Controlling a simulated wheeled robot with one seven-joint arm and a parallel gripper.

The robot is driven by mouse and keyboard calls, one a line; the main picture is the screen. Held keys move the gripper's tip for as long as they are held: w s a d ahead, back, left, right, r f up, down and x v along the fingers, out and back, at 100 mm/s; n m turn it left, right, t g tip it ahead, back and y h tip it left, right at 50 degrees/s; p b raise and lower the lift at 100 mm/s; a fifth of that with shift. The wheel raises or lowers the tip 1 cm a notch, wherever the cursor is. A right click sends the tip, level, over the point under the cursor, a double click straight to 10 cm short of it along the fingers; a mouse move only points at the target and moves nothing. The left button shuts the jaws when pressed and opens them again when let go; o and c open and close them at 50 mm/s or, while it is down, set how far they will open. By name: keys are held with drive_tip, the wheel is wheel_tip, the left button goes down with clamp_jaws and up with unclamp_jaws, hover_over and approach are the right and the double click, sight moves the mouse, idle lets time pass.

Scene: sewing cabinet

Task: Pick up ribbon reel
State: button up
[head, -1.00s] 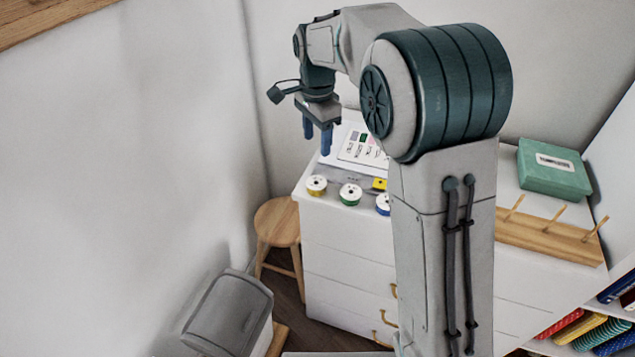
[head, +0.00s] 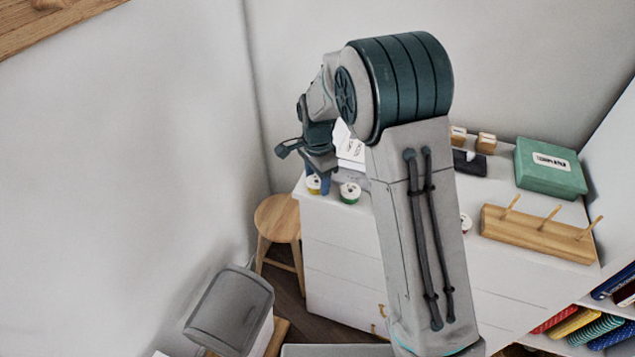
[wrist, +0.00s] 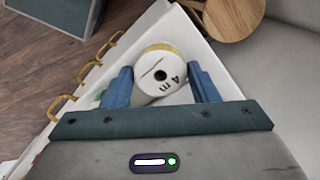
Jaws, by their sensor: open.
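A ribbon reel (wrist: 160,82) with a white face, dark centre hole, printed mark and yellow rim lies between and slightly beyond my open fingers in the wrist view. My gripper (wrist: 160,70) is empty, one blue finger on each side of the reel, with no clear contact. In the head view, my gripper (head: 325,182) is low over the cabinet's left front corner beside the yellow reel (head: 313,184). A green-rimmed reel (head: 350,193) stands just right of it. A red-rimmed reel (head: 465,222) shows right of my arm. My arm hides the cabinet top between them.
The white cabinet (head: 335,245) has brass handles on its front. A round wooden stool (head: 278,218) stands left of it, and a grey-lidded bin (head: 230,310) is in front. A pegged wooden rack (head: 540,235) and a green box (head: 552,168) occupy the cabinet's right side.

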drive_tip(key=c, duration=0.6)
